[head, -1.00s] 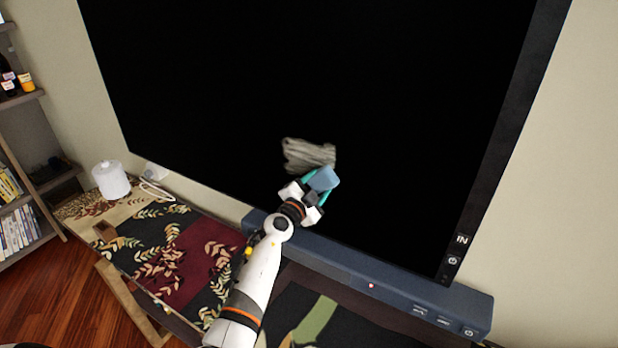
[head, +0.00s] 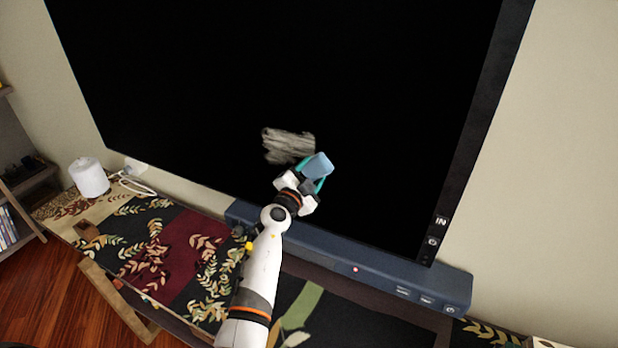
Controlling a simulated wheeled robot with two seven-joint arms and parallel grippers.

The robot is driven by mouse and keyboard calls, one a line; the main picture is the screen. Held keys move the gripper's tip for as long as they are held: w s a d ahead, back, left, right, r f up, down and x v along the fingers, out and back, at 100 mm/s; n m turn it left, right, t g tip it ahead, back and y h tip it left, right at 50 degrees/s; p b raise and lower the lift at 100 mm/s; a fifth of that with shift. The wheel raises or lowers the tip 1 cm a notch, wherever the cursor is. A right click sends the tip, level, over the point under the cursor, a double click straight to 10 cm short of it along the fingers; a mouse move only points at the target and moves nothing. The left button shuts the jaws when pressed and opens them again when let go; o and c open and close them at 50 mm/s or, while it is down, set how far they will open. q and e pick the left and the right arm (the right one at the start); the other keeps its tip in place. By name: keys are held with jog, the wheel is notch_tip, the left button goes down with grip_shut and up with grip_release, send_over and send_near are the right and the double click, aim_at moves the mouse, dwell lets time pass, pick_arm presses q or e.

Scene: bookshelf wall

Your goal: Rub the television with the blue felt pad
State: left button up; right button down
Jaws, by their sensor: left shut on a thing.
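The television (head: 330,70) is a large black screen that fills the upper middle of the head view and looks tilted there. A greyish-white smudge (head: 287,145) shows on its lower part. My left gripper (head: 316,174) is shut on the blue felt pad (head: 318,165), with its teal fingers at the pad's sides. The pad is in front of the lower screen, just right of and below the smudge. I cannot tell whether the pad touches the screen. My right gripper is not in view.
A dark blue soundbar (head: 375,274) lies below the screen, under my left arm. A patterned cloth (head: 175,250) covers the low table. A white lidded jar (head: 89,177) stands at its left end. A shelf (head: 22,180) is at the far left.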

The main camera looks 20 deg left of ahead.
pick_arm(q)
jog(key=shift+r, duration=0.3)
jog(key=shift+a, duration=0.5)
jog(key=shift+w+a, duration=0.15)
jog(key=shift+a, duration=1.4)
jog(key=shift+w+a, duration=0.1)
jog(key=shift+a, duration=1.4)
jog(key=shift+w+a, duration=0.2)
jog(key=shift+a, duration=2.2)
jog(key=shift+w+a, duration=0.1)
jog(key=shift+a, duration=0.95)
jog(key=shift+w+a+b, duration=0.15)
jog(key=shift+a+b, duration=0.2)
jog(key=shift+a, duration=1.4)
jog(key=shift+d+r+p, duration=0.1)
jog(key=shift+r+p, duration=0.3)
jog(key=shift+r, duration=0.75)
jog(key=shift+s+d, duration=0.25)
jog(key=shift+d, duration=2.65)
jog(key=shift+s+d, duration=0.2)
jog(key=shift+d, duration=2.75)
jog(key=shift+s+d, duration=0.25)
jog(key=shift+d, duration=2.65)
jog(key=shift+a+r, duration=0.15)
jog(key=shift+r, duration=1.05)
jog(key=shift+a, duration=0.1)
